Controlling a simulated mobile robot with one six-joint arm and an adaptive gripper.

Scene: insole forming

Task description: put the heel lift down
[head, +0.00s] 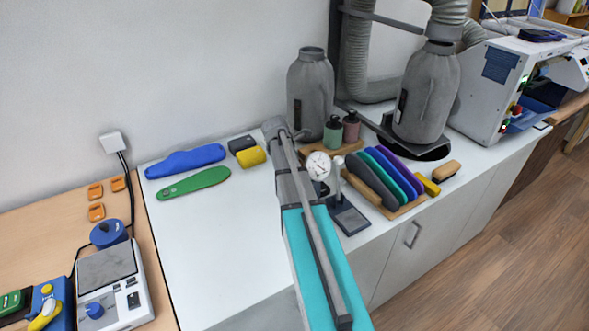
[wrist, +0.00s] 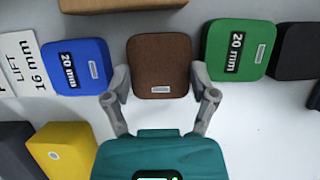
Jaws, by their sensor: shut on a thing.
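In the wrist view, my gripper (wrist: 160,82) is shut on a brown heel lift (wrist: 160,58), with one finger at each side of it. I cannot tell whether the lift touches the white surface below. A blue heel lift (wrist: 77,62) marked 20 mm is to its left, apart from it. A green heel lift (wrist: 237,48) marked 20 mm is to its right, close to the right finger. In the head view, my arm hides the brown lift and my fingers.
A black block (wrist: 297,52) is at the far right, a yellow block (wrist: 62,150) at lower left. A label reading 16 mm (wrist: 20,60) lies left.

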